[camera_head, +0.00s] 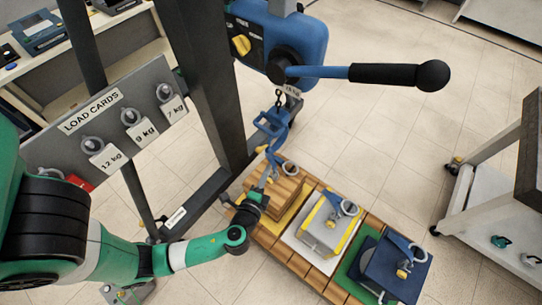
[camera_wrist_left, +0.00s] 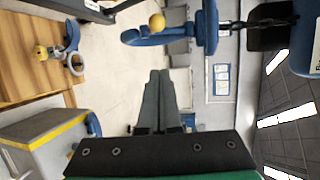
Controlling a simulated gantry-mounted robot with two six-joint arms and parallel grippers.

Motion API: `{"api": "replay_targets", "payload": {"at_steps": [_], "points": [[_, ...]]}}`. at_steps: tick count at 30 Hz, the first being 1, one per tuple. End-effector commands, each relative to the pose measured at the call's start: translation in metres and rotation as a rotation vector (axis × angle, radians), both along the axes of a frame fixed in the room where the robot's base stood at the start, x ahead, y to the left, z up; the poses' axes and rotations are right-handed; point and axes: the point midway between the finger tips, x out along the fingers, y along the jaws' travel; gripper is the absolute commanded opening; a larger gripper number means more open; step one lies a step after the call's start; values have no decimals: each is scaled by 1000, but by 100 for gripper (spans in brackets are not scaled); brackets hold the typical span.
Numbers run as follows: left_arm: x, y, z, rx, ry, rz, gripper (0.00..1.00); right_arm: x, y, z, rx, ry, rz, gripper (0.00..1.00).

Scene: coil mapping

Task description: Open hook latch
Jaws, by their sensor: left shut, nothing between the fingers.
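A blue hook (camera_head: 272,127) hangs on a chain below the blue hoist, with a yellow knob (camera_head: 261,149) on its latch. In the left wrist view the hook (camera_wrist_left: 210,28) and the yellow knob (camera_wrist_left: 157,22) show at the top, ahead of and above my fingertips. I cannot tell from these views whether the latch is open. My left gripper (camera_head: 267,178) is below the hook, over the wooden load; its fingers (camera_wrist_left: 160,78) are together and empty, apart from the knob in the wrist view. My right gripper is not in view.
A wooden load (camera_head: 285,188), a grey-yellow load (camera_head: 322,232) and a blue load (camera_head: 392,268) stand in a row on a pallet. The hoist (camera_head: 285,35) has a long black-gripped lever (camera_head: 390,75). A dark post (camera_head: 205,85) and load-card board (camera_head: 115,125) stand left.

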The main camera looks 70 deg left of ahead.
Motion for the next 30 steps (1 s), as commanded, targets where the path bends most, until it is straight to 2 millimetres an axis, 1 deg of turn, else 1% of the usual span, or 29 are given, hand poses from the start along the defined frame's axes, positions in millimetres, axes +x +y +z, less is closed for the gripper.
{"api": "replay_targets", "payload": {"at_steps": [2,5,8,12,15,16,17,18,26,28,30], "points": [[1,0,2,-1,-2,0,0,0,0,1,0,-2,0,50],[2,2,-1,-3,-3,3,0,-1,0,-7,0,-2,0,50],[6,5,-6,-7,-6,8,0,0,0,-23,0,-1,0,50],[13,13,-12,-9,-9,11,0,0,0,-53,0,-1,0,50],[17,19,-13,-6,-11,6,0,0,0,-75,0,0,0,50],[19,21,-12,-5,-11,3,0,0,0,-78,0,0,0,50],[24,28,-7,-4,-9,8,0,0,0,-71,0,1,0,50],[30,34,-8,-5,-7,9,0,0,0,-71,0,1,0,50],[67,76,-20,-4,-8,6,0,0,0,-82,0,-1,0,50],[53,75,-16,-5,-4,3,0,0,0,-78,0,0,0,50],[42,75,-13,-5,-4,3,0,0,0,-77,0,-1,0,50]]}}
